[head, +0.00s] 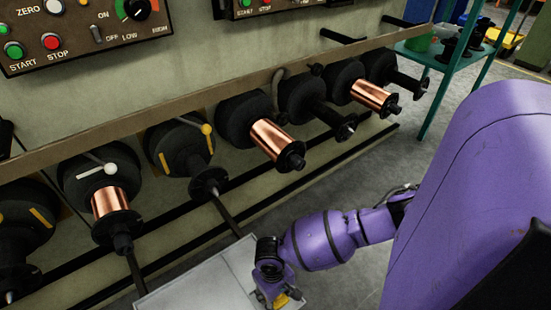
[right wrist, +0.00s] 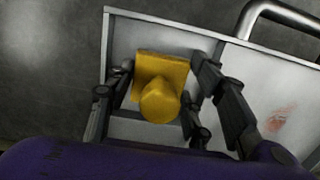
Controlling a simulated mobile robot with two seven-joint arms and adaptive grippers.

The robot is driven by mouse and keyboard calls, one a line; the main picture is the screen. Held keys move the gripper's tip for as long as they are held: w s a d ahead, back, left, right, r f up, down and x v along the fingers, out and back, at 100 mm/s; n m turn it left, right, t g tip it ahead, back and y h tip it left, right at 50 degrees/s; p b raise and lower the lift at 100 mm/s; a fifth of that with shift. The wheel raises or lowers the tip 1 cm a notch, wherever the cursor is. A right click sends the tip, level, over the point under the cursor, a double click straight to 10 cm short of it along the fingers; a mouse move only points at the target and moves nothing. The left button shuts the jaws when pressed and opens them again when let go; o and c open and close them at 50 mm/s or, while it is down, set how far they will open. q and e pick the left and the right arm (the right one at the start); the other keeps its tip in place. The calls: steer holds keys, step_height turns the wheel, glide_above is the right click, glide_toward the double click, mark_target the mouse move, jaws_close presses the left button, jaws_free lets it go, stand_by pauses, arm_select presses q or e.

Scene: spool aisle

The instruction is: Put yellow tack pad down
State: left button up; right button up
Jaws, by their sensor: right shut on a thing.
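The yellow tack pad (right wrist: 161,88) shows in the right wrist view between the dark fingers of my right gripper (right wrist: 163,100). It has a squarish plate with a rounded knob towards the camera. In the head view only a small yellow part of the pad (head: 281,299) shows at the bottom edge, beside my right gripper (head: 272,296). The gripper is shut on the pad, over a light grey tray-like surface (head: 200,277). I cannot tell whether the pad touches that surface. My left gripper is not in view.
A machine with several dark spindles runs along the aisle; some carry copper spools (head: 272,141). A control panel (head: 75,30) is above them. The grey surface has a raised rim, a metal handle (right wrist: 262,12) and a reddish smear (right wrist: 280,118). A green shelf (head: 455,62) stands back right.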

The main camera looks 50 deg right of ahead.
steer(key=shift+f, duration=0.1)
steer(key=o, duration=1.2)
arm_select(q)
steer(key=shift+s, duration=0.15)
arm_select(e)
steer(key=shift+o, duration=0.2)
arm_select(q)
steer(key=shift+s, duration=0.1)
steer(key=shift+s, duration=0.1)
arm_select(e)
steer(key=r+p, duration=0.2)
steer(key=r, duration=0.2)
steer(key=w+r+p, duration=0.1)
steer(key=r+p, duration=0.1)
steer(key=r, duration=0.2)
steer(key=r+p, duration=0.1)
steer(key=r, duration=0.3)
steer(key=shift+w+d+r+p, duration=0.15)
steer(key=shift+w+p, duration=0.05)
steer(key=shift+p, duration=0.2)
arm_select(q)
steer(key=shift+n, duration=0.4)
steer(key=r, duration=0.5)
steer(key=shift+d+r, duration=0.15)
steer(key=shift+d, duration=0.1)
